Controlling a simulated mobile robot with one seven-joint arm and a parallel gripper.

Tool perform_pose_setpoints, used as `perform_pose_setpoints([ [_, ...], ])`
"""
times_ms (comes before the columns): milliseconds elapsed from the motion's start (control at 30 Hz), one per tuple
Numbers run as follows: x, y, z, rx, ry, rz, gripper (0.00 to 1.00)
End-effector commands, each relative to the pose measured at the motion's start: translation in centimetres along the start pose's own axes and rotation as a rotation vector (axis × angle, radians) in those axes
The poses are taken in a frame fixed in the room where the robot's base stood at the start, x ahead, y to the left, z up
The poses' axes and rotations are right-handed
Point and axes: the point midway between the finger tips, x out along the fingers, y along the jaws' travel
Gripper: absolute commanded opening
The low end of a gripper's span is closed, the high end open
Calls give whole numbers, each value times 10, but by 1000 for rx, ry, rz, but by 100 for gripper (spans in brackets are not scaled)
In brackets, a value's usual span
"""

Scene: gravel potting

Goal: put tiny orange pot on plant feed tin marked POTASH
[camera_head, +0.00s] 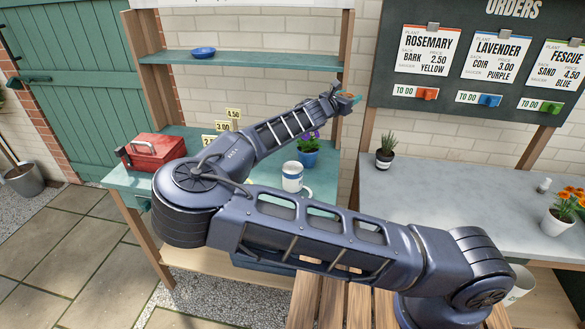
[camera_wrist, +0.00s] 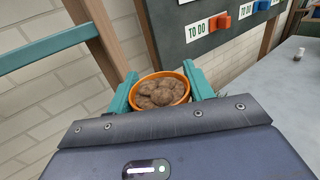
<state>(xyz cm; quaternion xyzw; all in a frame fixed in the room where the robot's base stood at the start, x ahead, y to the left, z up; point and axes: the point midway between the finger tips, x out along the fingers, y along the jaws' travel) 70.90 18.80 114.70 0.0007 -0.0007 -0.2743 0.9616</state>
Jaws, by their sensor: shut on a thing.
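My gripper (camera_wrist: 160,92) is shut on the tiny orange pot (camera_wrist: 184,77), its two teal fingers on either side of the rim. The pot is filled with brown pebble-like lumps and looks upright. In the head view my gripper (camera_head: 349,98) is raised in front of the brick wall, above the right end of the teal bench, and the pot shows only as a small orange bit there. A plant feed tin marked POTASH cannot be made out in either view.
A teal bench (camera_head: 125,181) holds a red toolbox (camera_head: 155,150), price tags, a white and blue mug (camera_head: 292,177) and a blue pot of purple flowers (camera_head: 308,158). The grey counter (camera_head: 450,195) at right is mostly clear.

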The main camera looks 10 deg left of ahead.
Motion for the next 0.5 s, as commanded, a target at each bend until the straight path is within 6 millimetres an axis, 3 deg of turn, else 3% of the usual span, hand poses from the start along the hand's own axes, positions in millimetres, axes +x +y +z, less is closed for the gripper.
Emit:
perform_pose_setpoints([
  [500,-48,13,17,4,6,-75,27],
])
